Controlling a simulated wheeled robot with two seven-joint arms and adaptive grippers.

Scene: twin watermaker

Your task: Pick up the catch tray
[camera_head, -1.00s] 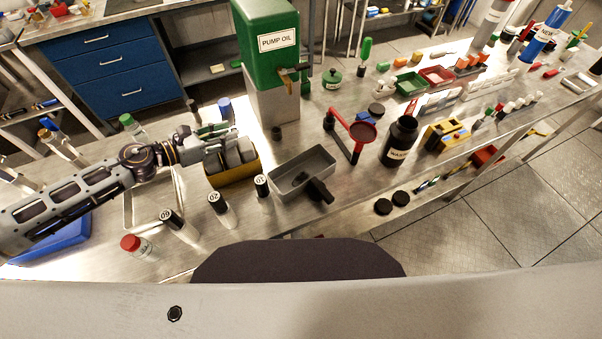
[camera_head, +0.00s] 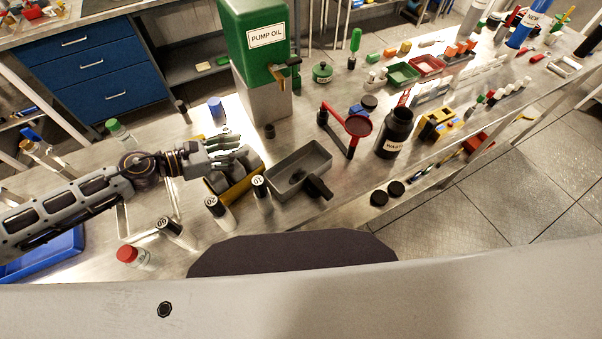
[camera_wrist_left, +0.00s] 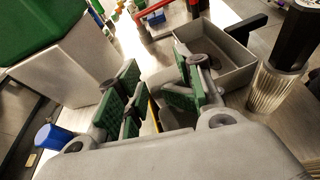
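The catch tray appears to be the grey open box (camera_head: 284,194) with a black handle at its front right corner, lying on the metal bench. In the left wrist view the tray (camera_wrist_left: 225,75) is beyond and right of my fingers. My left gripper (camera_head: 238,156) is over the yellow-sided holder, just left of the tray and apart from it. In the left wrist view my left gripper (camera_wrist_left: 160,92) has its green-padded fingers spread, with nothing held between them. My right gripper is not in view.
Black-capped bottles (camera_head: 218,211) stand at the tray's front left. The green pump oil container (camera_head: 254,45) is behind it. A red-armed stand (camera_head: 336,128) and a black waste jar (camera_head: 395,135) stand to the right. A yellow-sided holder (camera_head: 240,188) is under my left gripper.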

